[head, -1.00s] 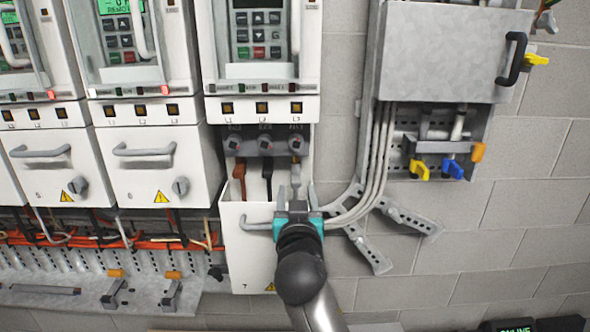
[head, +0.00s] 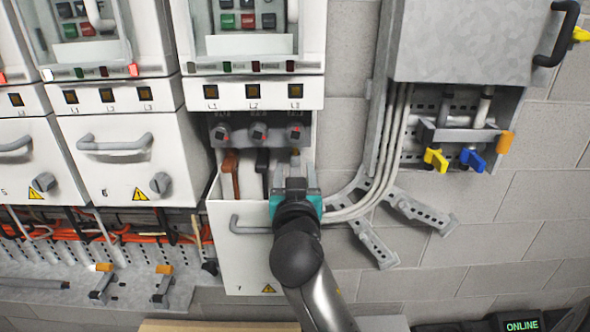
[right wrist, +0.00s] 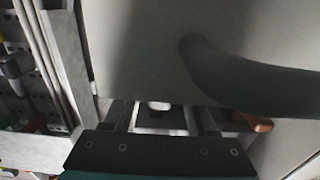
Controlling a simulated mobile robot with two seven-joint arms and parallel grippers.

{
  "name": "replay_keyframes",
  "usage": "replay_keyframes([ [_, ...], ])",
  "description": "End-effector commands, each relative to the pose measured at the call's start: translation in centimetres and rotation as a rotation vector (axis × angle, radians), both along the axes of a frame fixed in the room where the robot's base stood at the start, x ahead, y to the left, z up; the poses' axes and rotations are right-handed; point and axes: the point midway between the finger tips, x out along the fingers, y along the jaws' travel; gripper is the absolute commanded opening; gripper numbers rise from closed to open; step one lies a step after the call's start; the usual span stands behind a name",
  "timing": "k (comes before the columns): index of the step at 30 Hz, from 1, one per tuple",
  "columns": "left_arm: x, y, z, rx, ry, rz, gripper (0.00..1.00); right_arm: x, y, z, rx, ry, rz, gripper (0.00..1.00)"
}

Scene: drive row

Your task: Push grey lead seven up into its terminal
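Drive seven's front cover (head: 255,262) is lowered, and three dark round terminals show in a row above its open compartment. The right-hand terminal (head: 296,133) is above my right gripper. A short grey lead (head: 295,161) shows just below that terminal, with a small gap between them. My right gripper (head: 298,176) points up at the lead's lower part, its fingers apart on either side. In the right wrist view the fingers (right wrist: 166,118) also stand apart, with a pale piece between them that I cannot clearly identify. My left gripper is not in view.
A brown lead (head: 231,174) and a black lead (head: 262,171) hang left of the gripper. The cover's grey handle (head: 247,224) is close to my wrist. Grey cables (head: 388,150) and a perforated bracket (head: 373,245) are on the right, under a metal box (head: 455,40).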

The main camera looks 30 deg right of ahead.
Motion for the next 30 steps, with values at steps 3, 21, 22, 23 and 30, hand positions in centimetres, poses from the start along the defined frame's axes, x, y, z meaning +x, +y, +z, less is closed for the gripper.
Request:
replay_keyframes([
  [3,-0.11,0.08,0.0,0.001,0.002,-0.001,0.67,0.0,-0.01,-0.01,-0.001,0.001,0.0,0.46],
  [21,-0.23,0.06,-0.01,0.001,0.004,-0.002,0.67,0.01,-0.02,0.0,-0.001,0.001,0.0,0.0],
  [22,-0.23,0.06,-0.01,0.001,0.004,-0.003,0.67,0.01,-0.02,0.0,0.0,0.0,0.0,0.0],
  [23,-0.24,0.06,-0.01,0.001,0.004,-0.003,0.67,0.01,-0.02,0.0,0.0,0.0,0.0,0.0],
  [30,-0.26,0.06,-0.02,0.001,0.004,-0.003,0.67,0.01,-0.02,0.01,0.0,0.0,0.0,0.0],
])
